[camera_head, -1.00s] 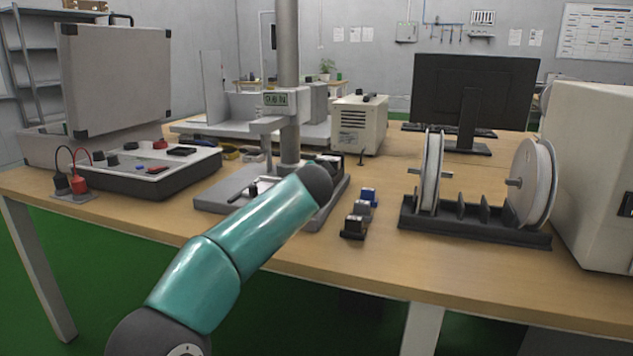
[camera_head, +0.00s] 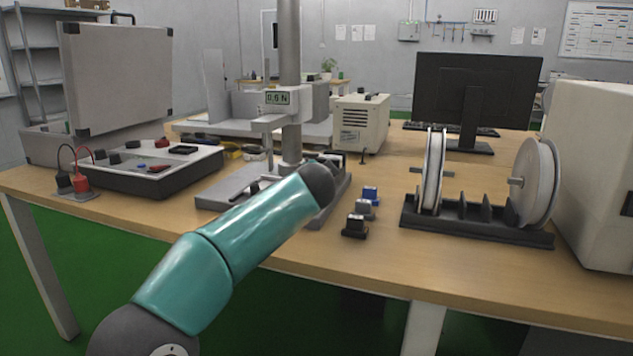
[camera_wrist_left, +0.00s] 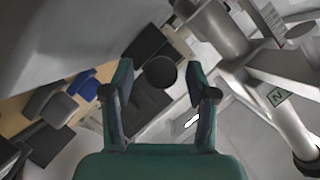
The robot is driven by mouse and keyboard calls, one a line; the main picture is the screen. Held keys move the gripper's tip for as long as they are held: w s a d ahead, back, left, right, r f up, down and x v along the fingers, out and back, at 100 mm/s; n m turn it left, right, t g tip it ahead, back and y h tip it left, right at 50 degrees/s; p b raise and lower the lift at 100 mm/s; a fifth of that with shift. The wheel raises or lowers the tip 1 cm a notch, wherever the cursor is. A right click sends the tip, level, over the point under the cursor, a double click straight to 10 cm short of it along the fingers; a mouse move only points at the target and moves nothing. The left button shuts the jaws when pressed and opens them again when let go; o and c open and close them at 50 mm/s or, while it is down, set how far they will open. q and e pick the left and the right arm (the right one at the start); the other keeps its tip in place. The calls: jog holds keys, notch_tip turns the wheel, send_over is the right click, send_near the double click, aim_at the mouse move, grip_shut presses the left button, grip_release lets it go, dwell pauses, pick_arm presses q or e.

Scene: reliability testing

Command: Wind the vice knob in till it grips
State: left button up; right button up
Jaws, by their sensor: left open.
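The black round vice knob (camera_wrist_left: 161,71) shows in the left wrist view, in line between the tips of my left gripper (camera_wrist_left: 159,76). The fingers are spread apart, with a gap on each side of the knob. Dark grey vice parts lie below and around the knob. In the head view, the vice (camera_head: 335,158) is partly visible behind the end of my left arm, on the base plate (camera_head: 225,192) of the test stand. My left gripper is hidden there by the arm. The vice jaws and anything between them cannot be made out. My right gripper is in neither view.
The stand's column (camera_head: 289,60) rises close behind the vice and carries a force display (camera_head: 277,98). Small blocks (camera_head: 355,227) stand right of the plate. A spool rack (camera_head: 480,226) is farther right. An open case (camera_head: 120,80) and a control box (camera_head: 150,172) stand left.

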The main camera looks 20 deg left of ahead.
pick_arm(q)
jog(key=v, duration=0.9)
jog(key=shift+s+d+r, duration=0.1)
jog(key=shift+s+d, duration=0.05)
jog(key=shift+s, duration=0.55)
